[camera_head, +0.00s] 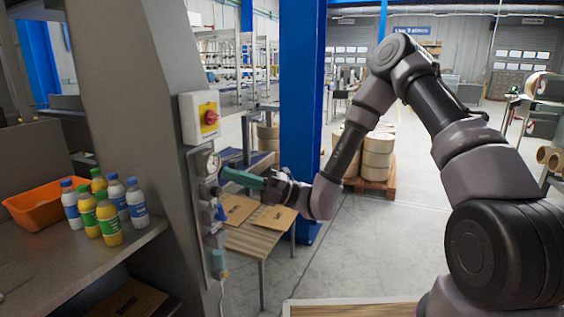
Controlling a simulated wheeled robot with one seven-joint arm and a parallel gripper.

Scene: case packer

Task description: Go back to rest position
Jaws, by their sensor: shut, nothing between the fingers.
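My gripper (232,175) shows at the end of my arm, left of the picture's middle. Its green fingers are shut and look empty. They point left, toward the grey machine column (150,120). The fingertips appear close to a round gauge (211,163) on a narrow panel of that column. I cannot tell if they touch the panel. My arm bends up high and comes down to the gripper from the right.
A red and yellow switch box (201,118) and a blue-handled valve (219,212) are on the column. Several bottles (109,218) and an orange bin (38,205) stand on the left shelf. A slatted table (262,238) with cardboard and a blue post (302,95) are behind my gripper.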

